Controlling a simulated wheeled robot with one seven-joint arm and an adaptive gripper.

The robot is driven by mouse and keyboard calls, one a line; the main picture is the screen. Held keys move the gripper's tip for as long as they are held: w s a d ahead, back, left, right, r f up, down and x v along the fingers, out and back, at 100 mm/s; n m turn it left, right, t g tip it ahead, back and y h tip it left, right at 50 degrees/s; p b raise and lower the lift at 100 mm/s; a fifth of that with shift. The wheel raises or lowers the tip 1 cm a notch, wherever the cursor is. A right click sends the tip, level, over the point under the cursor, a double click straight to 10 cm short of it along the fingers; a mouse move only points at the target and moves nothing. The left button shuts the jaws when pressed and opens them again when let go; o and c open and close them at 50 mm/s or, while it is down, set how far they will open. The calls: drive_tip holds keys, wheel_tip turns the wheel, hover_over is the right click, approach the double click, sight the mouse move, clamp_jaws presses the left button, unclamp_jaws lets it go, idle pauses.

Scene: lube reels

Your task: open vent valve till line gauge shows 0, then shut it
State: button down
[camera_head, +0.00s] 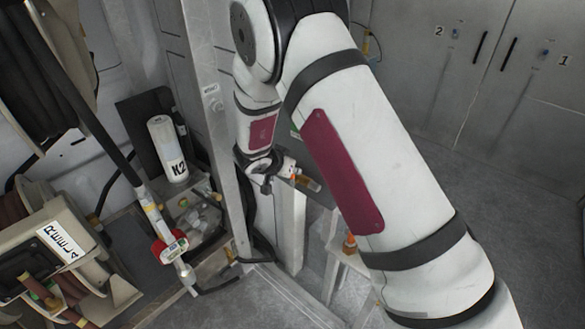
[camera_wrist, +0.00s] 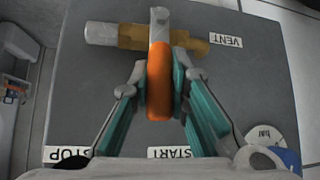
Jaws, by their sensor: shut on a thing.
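The vent valve (camera_wrist: 105,33) is a brass and pale metal body lying across the top of a grey panel, beside a VENT label (camera_wrist: 227,40). Its orange handle (camera_wrist: 159,90) stands crosswise to the body in the wrist view. My gripper (camera_wrist: 160,72) is shut on the orange handle, with a teal-padded finger on each side. A round white gauge face marked "bar" (camera_wrist: 264,133) shows at lower right; it is partly hidden and its needle cannot be read. In the head view my gripper (camera_head: 267,171) is small and partly covered by my arm.
The panel also carries STOP (camera_wrist: 68,154) and START (camera_wrist: 170,152) labels. Grey cabinet doors (camera_head: 530,85) are at right.

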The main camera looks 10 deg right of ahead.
drive_tip(key=shift+r, duration=0.1)
drive_tip(key=c, duration=1.5)
unclamp_jaws()
drive_tip(key=shift+a, duration=0.1)
drive_tip(key=v, duration=1.1)
drive_tip(key=shift+s+a+r, duration=0.15)
drive_tip(key=shift+s+r, duration=0.05)
drive_tip(key=shift+r, duration=0.15)
